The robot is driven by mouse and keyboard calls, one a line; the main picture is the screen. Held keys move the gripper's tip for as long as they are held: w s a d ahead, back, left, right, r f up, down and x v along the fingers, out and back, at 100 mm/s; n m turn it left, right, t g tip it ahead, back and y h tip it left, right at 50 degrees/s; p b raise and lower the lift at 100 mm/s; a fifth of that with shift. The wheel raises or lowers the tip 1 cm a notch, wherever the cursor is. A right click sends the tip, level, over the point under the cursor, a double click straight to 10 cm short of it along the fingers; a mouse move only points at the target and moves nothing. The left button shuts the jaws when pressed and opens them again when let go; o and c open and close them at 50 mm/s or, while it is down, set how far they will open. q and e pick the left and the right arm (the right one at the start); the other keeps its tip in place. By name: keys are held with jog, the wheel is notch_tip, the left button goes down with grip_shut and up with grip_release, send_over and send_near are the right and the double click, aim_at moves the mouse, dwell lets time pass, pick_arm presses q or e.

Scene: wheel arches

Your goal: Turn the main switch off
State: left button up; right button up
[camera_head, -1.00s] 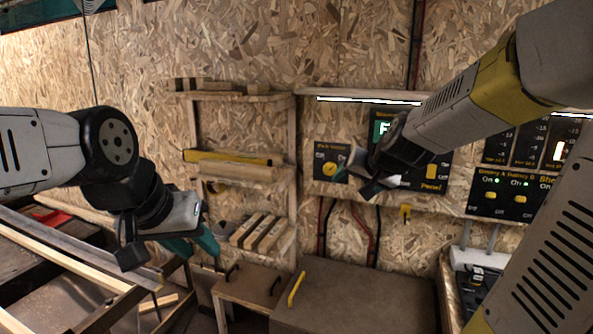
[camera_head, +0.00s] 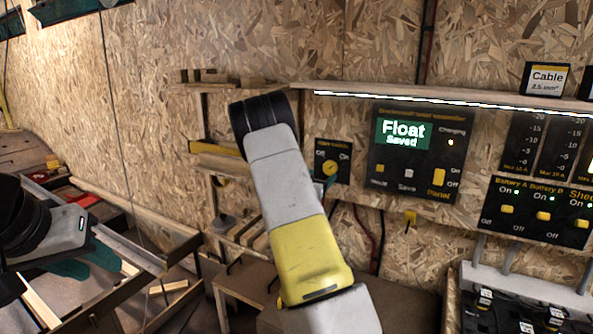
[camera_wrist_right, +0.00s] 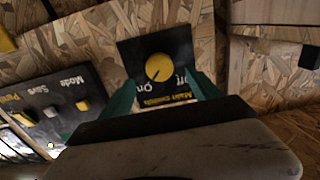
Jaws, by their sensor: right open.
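The main switch (camera_head: 329,168) is a small black panel with a round yellow knob on the chipboard wall, left of the Float display. In the right wrist view the knob (camera_wrist_right: 159,67) appears upside down, and its small dark mark seems to lean toward the On label. My right gripper (camera_wrist_right: 164,88) is open, with its teal fingers spread to either side of the panel's lower part in that view. I see no contact with the knob. In the head view my arm mostly hides that gripper. My left gripper (camera_head: 88,262) hangs far left, its opening unclear.
The display panel (camera_head: 415,150) has switches close to the right of the main switch. Battery switches (camera_head: 540,210) are further right. A narrow shelf (camera_head: 450,98) runs above the panels. Wooden shelving (camera_head: 205,130) stands left, and a yellow hook (camera_head: 410,218) hangs below the display.

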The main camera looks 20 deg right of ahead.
aim_at(329, 169)
jog(key=x, duration=0.7)
jog(key=c, duration=1.4)
jog(key=shift+o, duration=0.2)
